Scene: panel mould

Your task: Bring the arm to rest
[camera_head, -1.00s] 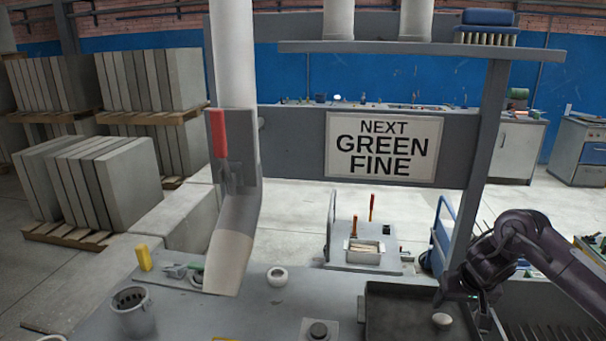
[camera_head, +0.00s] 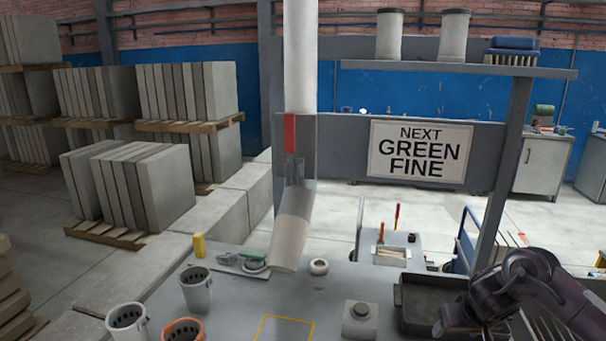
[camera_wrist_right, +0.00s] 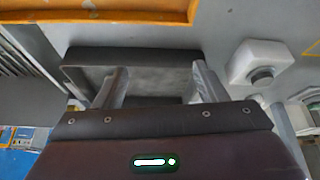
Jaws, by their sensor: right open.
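My right arm enters the head view at the lower right, with its gripper (camera_head: 447,328) low over the front part of a dark shallow tray (camera_head: 418,284). In the right wrist view the two pale fingers of this gripper (camera_wrist_right: 160,72) stand well apart, with nothing held between them. The dark tray (camera_wrist_right: 130,54) lies beyond the fingertips in that view, and its inside looks empty where it shows. I cannot tell whether the fingers touch it. My left gripper is in neither view.
A box with a dark round knob (camera_head: 361,316) stands left of the tray. Several cups (camera_head: 196,289), a white ring (camera_head: 319,267) and a yellow block (camera_head: 198,245) are on the grey bench. A white pipe with a red handle (camera_head: 290,133) hangs above it. A sign (camera_head: 418,150) reads "NEXT GREEN FINE".

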